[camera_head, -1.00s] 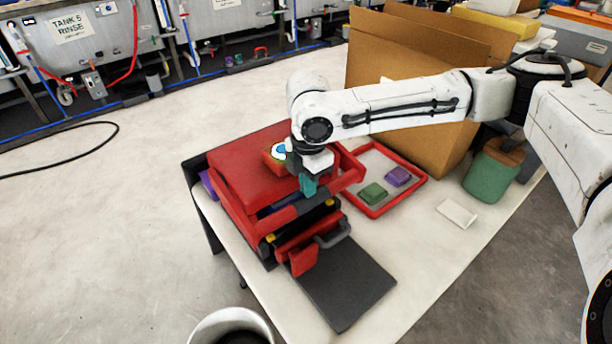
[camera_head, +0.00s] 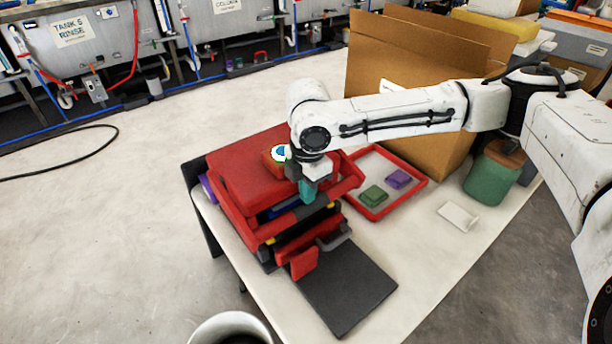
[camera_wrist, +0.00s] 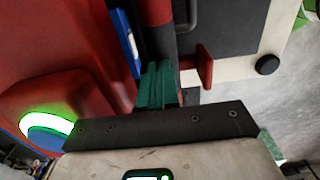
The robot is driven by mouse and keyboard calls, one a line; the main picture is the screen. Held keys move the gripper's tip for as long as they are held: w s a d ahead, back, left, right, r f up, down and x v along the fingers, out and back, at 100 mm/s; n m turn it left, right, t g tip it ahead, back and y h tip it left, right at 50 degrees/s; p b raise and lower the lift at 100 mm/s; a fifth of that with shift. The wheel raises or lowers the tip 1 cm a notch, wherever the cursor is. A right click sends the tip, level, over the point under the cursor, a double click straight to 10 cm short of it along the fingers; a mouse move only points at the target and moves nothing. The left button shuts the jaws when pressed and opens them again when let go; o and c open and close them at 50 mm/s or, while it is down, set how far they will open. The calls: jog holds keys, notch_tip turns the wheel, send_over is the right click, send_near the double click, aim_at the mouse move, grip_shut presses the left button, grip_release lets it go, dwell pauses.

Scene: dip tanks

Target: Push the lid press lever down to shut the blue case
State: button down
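The lid press is a red machine (camera_head: 250,165) on the white table. Its lever (camera_head: 270,228) is a red bar with a dark grey middle grip, running across the press front; it also shows in the wrist view (camera_wrist: 157,12). Something blue, likely the blue case (camera_head: 284,208), shows as a thin strip behind the bar and in the wrist view (camera_wrist: 126,40). Most of it is hidden, so I cannot tell whether it is shut. My gripper (camera_head: 307,192) points down at the grey grip. In the wrist view its teal fingers (camera_wrist: 158,84) are together, over the bar, seemingly touching it.
A dark plate (camera_head: 348,285) lies before the press. A red-rimmed tray (camera_head: 421,187) with a green block (camera_head: 373,195) and purple block (camera_head: 398,179) is to the right. Behind stand a cardboard box (camera_head: 420,120) and green canister (camera_head: 492,175). A white piece (camera_head: 458,215) lies nearby.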

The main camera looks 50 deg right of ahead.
notch_tip(320, 180, up, 13)
jog(key=p, duration=1.1)
jog(key=shift+p, duration=0.35)
jog(key=shift+f, duration=0.1)
